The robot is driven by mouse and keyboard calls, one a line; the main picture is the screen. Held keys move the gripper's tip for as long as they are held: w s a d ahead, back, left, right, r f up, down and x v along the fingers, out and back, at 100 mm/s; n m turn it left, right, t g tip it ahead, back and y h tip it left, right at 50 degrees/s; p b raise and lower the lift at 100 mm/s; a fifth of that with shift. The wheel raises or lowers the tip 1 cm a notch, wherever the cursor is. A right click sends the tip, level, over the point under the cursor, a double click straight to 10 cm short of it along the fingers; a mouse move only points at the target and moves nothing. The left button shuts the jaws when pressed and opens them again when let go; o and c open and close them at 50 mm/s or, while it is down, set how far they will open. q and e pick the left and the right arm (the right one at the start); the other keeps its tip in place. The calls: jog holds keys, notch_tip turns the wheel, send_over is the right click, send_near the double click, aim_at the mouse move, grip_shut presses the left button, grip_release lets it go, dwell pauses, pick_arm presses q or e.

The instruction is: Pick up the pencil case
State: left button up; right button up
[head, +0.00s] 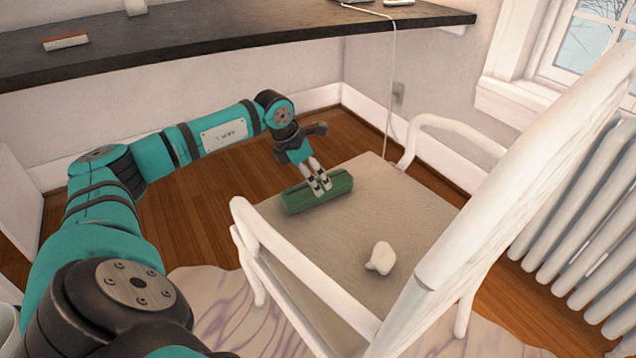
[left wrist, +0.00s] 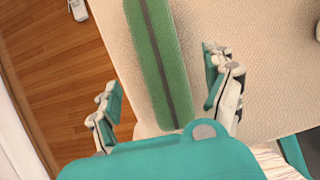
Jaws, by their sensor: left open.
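The pencil case (head: 336,187) is a green roll-shaped case lying on the seat of a white chair, near the seat's far left edge. In the left wrist view the case (left wrist: 158,60) is long, with a dark strip along its top. My left gripper (head: 322,185) is over the case in the head view. In the left wrist view its fingers (left wrist: 163,95) are apart, with the case between and beyond them. Whether the fingers touch the case is hard to tell. My right gripper is not in view.
The white chair (head: 345,306) has armrests and a tall back. A small white object (head: 380,258) lies on its seat (head: 405,215). A dark desk (head: 230,29) runs along the wall, with a cable (head: 393,80) hanging down. A radiator (head: 590,200) stands at the right.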

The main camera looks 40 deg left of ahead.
pick_arm(q)
jog(key=b+x, duration=0.2)
jog(key=x, duration=0.3)
jog(key=shift+d+r, duration=0.1)
jog(key=shift+r, duration=0.1)
jog(key=shift+c, duration=0.6)
jog(key=c, duration=1.2)
